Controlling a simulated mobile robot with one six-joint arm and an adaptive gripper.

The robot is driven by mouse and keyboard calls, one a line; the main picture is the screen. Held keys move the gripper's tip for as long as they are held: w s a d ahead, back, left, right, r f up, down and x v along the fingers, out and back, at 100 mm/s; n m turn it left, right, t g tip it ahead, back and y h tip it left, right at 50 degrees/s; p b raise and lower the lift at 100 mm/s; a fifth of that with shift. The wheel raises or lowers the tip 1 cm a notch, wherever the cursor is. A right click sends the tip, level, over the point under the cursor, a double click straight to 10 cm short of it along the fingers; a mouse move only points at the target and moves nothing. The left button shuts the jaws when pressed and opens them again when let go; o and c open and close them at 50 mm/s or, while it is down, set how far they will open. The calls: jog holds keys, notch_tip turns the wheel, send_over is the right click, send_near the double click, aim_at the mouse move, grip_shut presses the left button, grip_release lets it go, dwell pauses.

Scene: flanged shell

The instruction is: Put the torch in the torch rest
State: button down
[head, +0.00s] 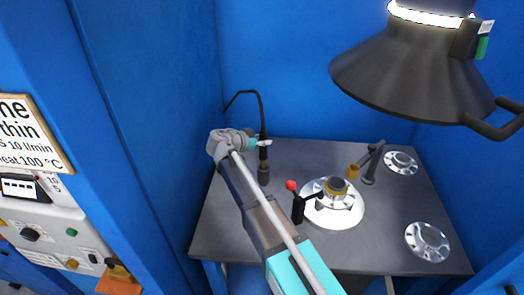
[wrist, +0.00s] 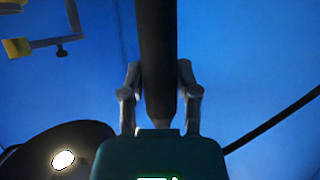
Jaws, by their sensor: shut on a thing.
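My gripper (head: 262,143) is shut on the torch (head: 263,170), a dark upright rod with a thicker lower part. Its black line curves up and over to the left. In the wrist view the dark torch (wrist: 157,60) runs between the two fingers of my gripper (wrist: 158,95). A brass-coloured cup (head: 353,171) on a grey post (head: 373,163) stands to the right and looks like the torch rest, though I cannot be sure. The torch is to the left of it, apart from it. Whether the torch's lower end touches the table is unclear.
The dark table (head: 230,225) bears a round silver fixture (head: 345,213) with a brass ring, a black clamp with a red knob (head: 291,185), and silver flanges (head: 428,240) at right. A large dark hood (head: 410,75) hangs above. Blue walls enclose the back and left.

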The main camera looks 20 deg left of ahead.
aim_at(260, 148)
dwell(0.3)
jog(key=shift+f+b, duration=1.9)
jog(key=shift+f, duration=0.1)
jog(key=shift+c, duration=1.8)
grip_release()
jog(key=shift+r, duration=0.2)
jog(key=shift+s+a+r, duration=0.15)
jog(key=shift+s, duration=0.1)
jog(key=p+v, duration=0.3)
jog(key=v, duration=0.4)
